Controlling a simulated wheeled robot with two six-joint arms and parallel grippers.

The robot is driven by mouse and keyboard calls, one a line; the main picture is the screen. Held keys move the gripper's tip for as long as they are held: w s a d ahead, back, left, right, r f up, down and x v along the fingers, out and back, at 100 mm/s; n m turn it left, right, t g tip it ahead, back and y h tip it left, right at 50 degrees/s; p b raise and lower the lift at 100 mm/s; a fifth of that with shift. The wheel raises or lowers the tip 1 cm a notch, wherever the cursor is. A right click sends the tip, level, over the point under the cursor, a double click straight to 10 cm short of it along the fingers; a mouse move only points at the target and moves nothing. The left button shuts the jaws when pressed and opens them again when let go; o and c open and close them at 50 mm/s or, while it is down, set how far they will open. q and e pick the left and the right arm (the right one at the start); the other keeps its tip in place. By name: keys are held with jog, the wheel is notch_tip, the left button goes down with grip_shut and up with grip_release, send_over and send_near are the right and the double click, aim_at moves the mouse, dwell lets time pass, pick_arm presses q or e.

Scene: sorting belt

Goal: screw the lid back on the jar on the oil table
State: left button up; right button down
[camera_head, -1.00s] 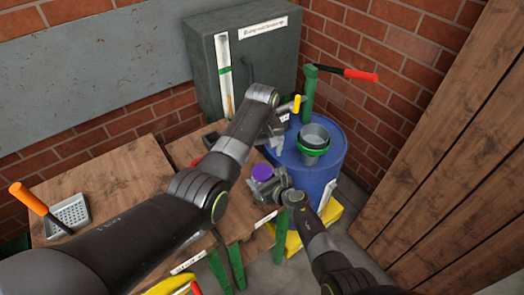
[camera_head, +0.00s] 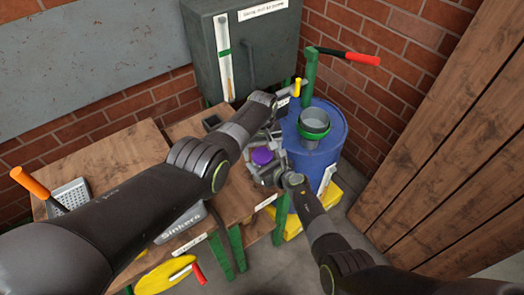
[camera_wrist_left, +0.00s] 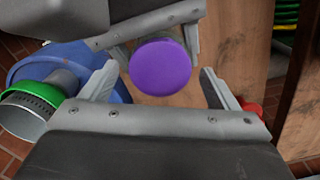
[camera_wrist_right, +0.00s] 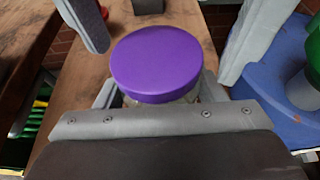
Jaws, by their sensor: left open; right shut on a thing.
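The purple lid (camera_wrist_right: 156,63) sits on top of the glass jar (camera_wrist_right: 188,97), whose body is mostly hidden below it. I cannot tell how tightly the lid is threaded. My right gripper (camera_wrist_right: 160,92) is shut on the jar, its fingers on either side beneath the lid. The lid also shows in the head view (camera_head: 262,156) and in the left wrist view (camera_wrist_left: 160,67). My left gripper (camera_head: 264,138) is open close to the lid; its fingers stand apart on either side of the lid in the left wrist view, with visible gaps.
The wooden table (camera_head: 130,158) lies under my arms. A blue drum (camera_head: 330,150) with a grey cup (camera_head: 314,122) and green pump (camera_head: 309,80) stands at the right. A dark cabinet (camera_head: 270,45) stands behind. A "Sinkers" tray (camera_head: 180,222) and a grater (camera_head: 70,192) are at the left.

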pick_arm(q)
jog(key=shift+f, duration=0.15)
jog(key=c, duration=1.1)
jog(key=m, duration=0.4)
jog(key=shift+m, duration=0.3)
